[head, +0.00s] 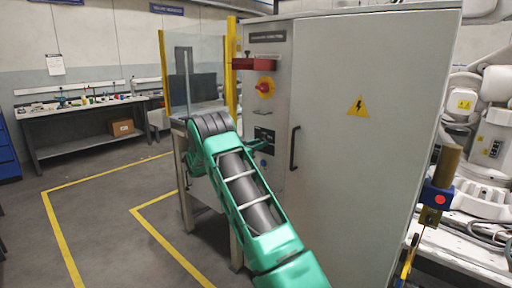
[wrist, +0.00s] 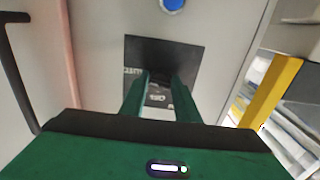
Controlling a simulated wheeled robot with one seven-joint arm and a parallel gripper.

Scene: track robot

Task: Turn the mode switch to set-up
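The mode switch's likely plate is a black panel with pale lettering (head: 264,134) on the grey cabinet front, left of the door handle. It also shows in the wrist view (wrist: 188,58), upper middle. My gripper (head: 260,146) is at this plate in the head view. In the wrist view its two green fingers (wrist: 161,78) point at the plate with a gap between them, and some lettering shows through the gap. A dark shape lies at the fingertips. I cannot tell whether it is a knob or shadow, or whether the fingers touch it. The switch's setting is not readable.
A blue button (head: 263,163) sits below the plate. The black door handle (head: 294,148) is close on the right. A yellow post (head: 231,65) and clear guard panel (head: 196,72) stand left.

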